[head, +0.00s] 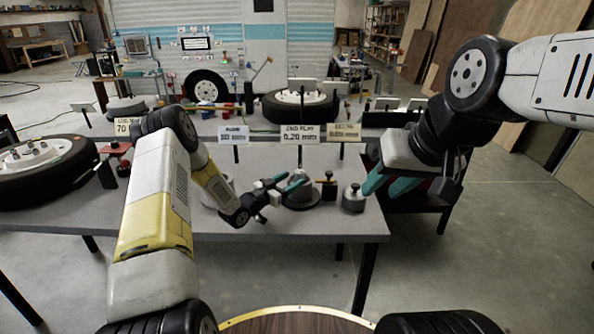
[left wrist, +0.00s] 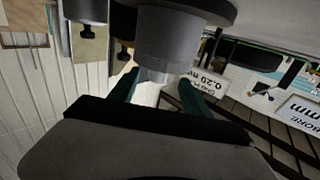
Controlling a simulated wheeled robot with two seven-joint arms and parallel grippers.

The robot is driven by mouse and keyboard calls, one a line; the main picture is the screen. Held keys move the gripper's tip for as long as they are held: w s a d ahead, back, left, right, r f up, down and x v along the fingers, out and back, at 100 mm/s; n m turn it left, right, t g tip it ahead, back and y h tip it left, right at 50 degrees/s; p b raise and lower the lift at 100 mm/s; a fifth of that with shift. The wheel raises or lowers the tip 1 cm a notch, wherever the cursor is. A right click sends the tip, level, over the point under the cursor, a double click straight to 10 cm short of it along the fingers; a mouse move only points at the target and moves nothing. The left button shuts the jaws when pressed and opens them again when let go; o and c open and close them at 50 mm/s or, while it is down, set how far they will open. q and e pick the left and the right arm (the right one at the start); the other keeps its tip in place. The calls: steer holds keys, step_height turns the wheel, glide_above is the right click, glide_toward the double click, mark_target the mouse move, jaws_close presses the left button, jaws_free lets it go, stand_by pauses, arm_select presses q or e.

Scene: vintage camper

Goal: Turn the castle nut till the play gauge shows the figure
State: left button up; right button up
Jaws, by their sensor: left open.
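The grey hub (head: 300,193) stands on the workbench in the head view. In the left wrist view its cylinder (left wrist: 168,38) points toward my left gripper, with a faceted end, apparently the castle nut (left wrist: 155,75). My left gripper (head: 284,184) is open, its teal fingers on either side of that end; I cannot tell whether they touch it. It also shows in the left wrist view (left wrist: 158,95). A card (head: 300,133) reads "END PLAY 0.20 mm". I cannot make out a gauge reading. My right gripper (head: 387,184) has its teal fingers apart, with nothing seen between them.
A small black stand with a brass top (head: 328,186) and a grey knobbed cylinder (head: 353,198) stand right of the hub. Other cards (head: 234,135) stand behind. A wheel (head: 42,165) lies at left. The bench front (head: 300,228) is clear.

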mark_target(300, 175)
arm_select(q)
steer(key=x, duration=0.5)
steer(key=shift+w, duration=0.1)
jaws_close()
steer(key=shift+m+g+h, duration=0.4)
steer(key=shift+h, duration=0.1)
steer(key=shift+m+g+h, duration=0.6)
steer(key=shift+g, duration=0.1)
steer(key=shift+m+g+h, duration=1.5)
steer(key=shift+m+g, duration=0.4)
steer(key=shift+g, duration=0.7)
